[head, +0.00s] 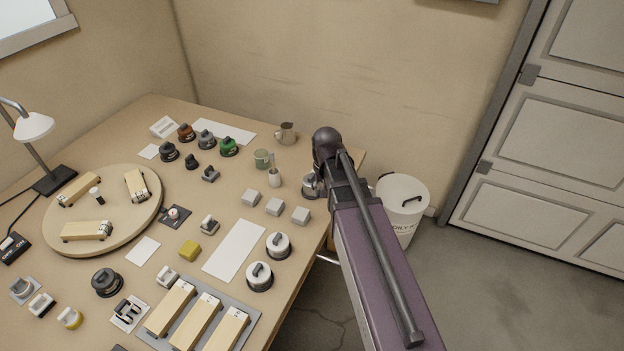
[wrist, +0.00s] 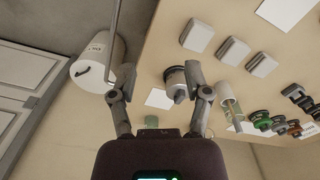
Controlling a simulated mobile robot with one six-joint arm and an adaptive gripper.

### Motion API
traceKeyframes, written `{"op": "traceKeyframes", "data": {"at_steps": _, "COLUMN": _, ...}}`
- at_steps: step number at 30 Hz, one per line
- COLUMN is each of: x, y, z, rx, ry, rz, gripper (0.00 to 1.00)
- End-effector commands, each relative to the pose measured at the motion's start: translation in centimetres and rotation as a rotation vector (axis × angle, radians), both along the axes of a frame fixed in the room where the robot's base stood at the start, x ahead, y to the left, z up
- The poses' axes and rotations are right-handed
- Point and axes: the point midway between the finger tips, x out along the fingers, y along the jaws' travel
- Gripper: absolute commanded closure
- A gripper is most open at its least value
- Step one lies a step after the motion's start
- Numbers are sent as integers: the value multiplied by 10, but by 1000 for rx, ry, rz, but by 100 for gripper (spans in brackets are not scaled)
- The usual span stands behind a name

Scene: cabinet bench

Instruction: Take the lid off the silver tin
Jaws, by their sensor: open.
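The silver tin (head: 310,186) stands near the right edge of the table in the head view, partly hidden behind my arm. In the wrist view the tin (wrist: 175,77) shows between my two fingers, close to the right finger, with a grey raised part on it that looks like the lid's handle. My gripper (wrist: 158,84) is open and nothing is held in it. I cannot tell whether a finger touches the tin. In the head view my arm hides the fingertips.
Several grey blocks (head: 274,206) sit left of the tin. A white cup with a stick in it (head: 274,178) and a green mug (head: 262,158) stand close by. A metal pitcher (head: 286,134) is behind. A white bin (head: 403,197) stands on the floor beyond the table's right edge.

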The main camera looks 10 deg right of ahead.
Motion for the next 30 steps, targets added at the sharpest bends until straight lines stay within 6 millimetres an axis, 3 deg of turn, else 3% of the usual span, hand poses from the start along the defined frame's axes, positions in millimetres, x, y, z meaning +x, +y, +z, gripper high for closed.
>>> {"op": "traceKeyframes", "data": {"at_steps": 1, "x": 31, "y": 0, "z": 2, "rx": 0, "ry": 0, "rz": -38, "gripper": 37}}
{"op": "traceKeyframes", "data": {"at_steps": 6, "x": 100, "y": -2, "z": 5, "rx": 0, "ry": 0, "rz": -186, "gripper": 37}}
{"op": "traceKeyframes", "data": {"at_steps": 13, "x": 171, "y": -3, "z": 8, "rx": 1, "ry": 0, "rz": -353, "gripper": 37}}
{"op": "traceKeyframes", "data": {"at_steps": 19, "x": 197, "y": -4, "z": 8, "rx": 1, "ry": -1, "rz": -422, "gripper": 37}}
{"op": "traceKeyframes", "data": {"at_steps": 30, "x": 198, "y": -5, "z": 8, "rx": 1, "ry": -1, "rz": -432, "gripper": 37}}
